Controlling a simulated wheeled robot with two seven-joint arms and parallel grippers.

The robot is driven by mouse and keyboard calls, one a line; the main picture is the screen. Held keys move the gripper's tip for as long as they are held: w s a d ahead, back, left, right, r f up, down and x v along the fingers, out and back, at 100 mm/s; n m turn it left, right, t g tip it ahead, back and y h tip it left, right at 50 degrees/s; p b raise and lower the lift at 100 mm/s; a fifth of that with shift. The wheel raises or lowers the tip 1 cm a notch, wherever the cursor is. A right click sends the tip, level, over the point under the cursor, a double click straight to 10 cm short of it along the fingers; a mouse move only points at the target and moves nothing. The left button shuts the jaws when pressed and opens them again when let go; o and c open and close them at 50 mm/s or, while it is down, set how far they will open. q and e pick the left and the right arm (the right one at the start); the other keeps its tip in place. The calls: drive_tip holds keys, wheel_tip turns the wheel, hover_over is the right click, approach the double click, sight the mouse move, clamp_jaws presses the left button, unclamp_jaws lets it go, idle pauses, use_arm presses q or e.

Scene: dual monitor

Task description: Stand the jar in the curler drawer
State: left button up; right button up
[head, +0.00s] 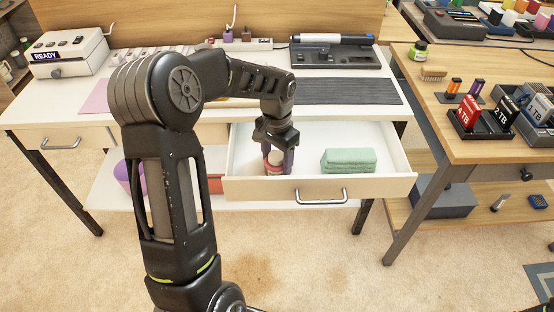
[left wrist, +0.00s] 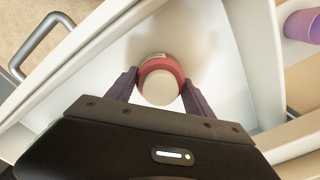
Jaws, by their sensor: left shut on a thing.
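The jar (head: 274,163) is pink-red with a white lid. It is upright, or nearly so, inside the left part of the open drawer (head: 398,176). My left gripper (head: 276,160) reaches down into the drawer and is shut on the jar, with one purple finger on each side. In the left wrist view, the jar (left wrist: 160,82) sits between the fingertips, over the white drawer floor (left wrist: 205,50). I cannot tell whether its base touches the floor. My right gripper is not in view.
A folded green cloth stack (head: 348,160) lies in the drawer, right of the jar. The drawer handle (head: 322,198) faces me. A purple container (head: 128,176) stands on the shelf below, left of the drawer. A wooden table (head: 470,145) with several items stands at the right.

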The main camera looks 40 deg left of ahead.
sight(277, 155)
use_arm(q)
drive_tip(key=shift+f, duration=0.1)
drive_tip(key=o, duration=1.5)
drive_tip(key=shift+c, duration=0.2)
drive_tip(key=shift+r, duration=0.2)
wheel_tip(277, 155, up, 12)
drive_tip(key=p, duration=0.2)
drive_tip(key=shift+f, duration=0.1)
